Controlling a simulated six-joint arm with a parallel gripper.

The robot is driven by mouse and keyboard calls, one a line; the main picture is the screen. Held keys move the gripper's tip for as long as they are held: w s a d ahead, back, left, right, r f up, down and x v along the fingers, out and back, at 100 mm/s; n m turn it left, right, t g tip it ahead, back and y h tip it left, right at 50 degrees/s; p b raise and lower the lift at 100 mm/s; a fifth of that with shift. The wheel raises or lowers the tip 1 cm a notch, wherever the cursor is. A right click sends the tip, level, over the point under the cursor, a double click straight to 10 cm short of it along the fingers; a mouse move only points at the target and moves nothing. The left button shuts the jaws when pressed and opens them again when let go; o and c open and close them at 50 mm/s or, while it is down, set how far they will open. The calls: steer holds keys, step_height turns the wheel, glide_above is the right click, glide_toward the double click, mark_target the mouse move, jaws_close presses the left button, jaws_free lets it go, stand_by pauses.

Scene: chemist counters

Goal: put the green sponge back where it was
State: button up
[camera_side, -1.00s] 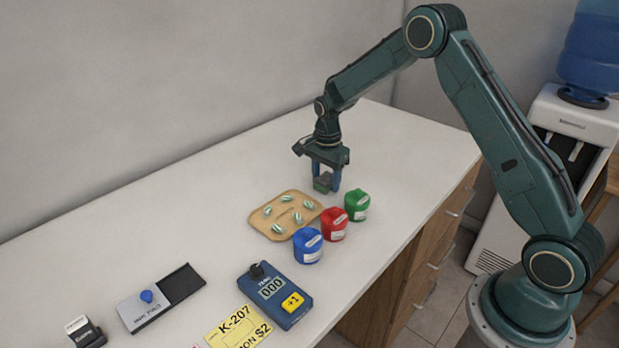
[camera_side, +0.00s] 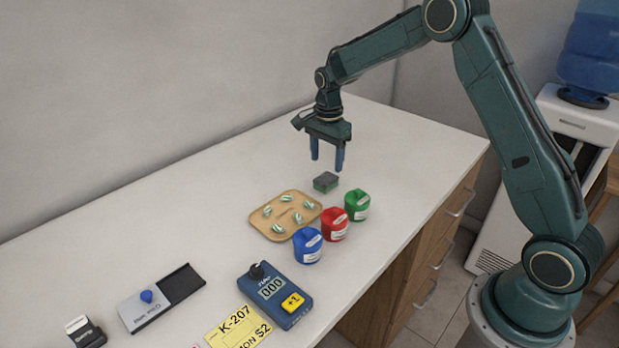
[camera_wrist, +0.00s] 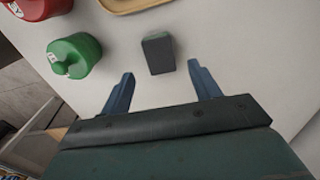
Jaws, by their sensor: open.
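The green sponge (camera_side: 326,182), a small block with a dark grey top and green sides, rests on the white counter behind the green jar. It also shows in the wrist view (camera_wrist: 158,54), just beyond my fingertips and between their lines. My gripper (camera_side: 327,165) is open and empty, above the sponge and apart from it. Both blue fingers show in the wrist view (camera_wrist: 160,75), spread wide with nothing between them.
A wooden tray (camera_side: 262,224) with several capsules lies left of the sponge. Blue (camera_side: 307,246), red (camera_side: 334,225) and green (camera_side: 357,205) jars stand in a row nearby. A blue counter device (camera_side: 275,296) is farther forward. The counter behind the sponge is clear.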

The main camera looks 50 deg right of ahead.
mark_target(326, 178)
step_height(326, 178, up, 6)
steer(key=shift+f, duration=0.15)
stand_by(0.7)
steer(key=s+a+r+n+t, duration=0.1)
steer(key=s+a+r+n, duration=0.25)
steer(key=s+r, duration=0.35)
steer(key=s+a+r+n+t, duration=0.25)
steer(key=s+r+n, duration=0.25)
steer(key=s+r, duration=0.25)
steer(key=s+a+f+n+t, duration=0.1)
steer(key=s+n, duration=0.3)
steer(key=s, duration=0.5)
steer(key=s+a+n+t, duration=0.1)
steer(key=s+a+n, duration=0.1)
steer(key=s+n, duration=0.3)
steer(key=s, duration=0.4)
steer(key=shift+s+a+f, duration=0.25)
steer(key=shift+s+f, duration=0.1)
steer(key=shift+n, duration=0.25)
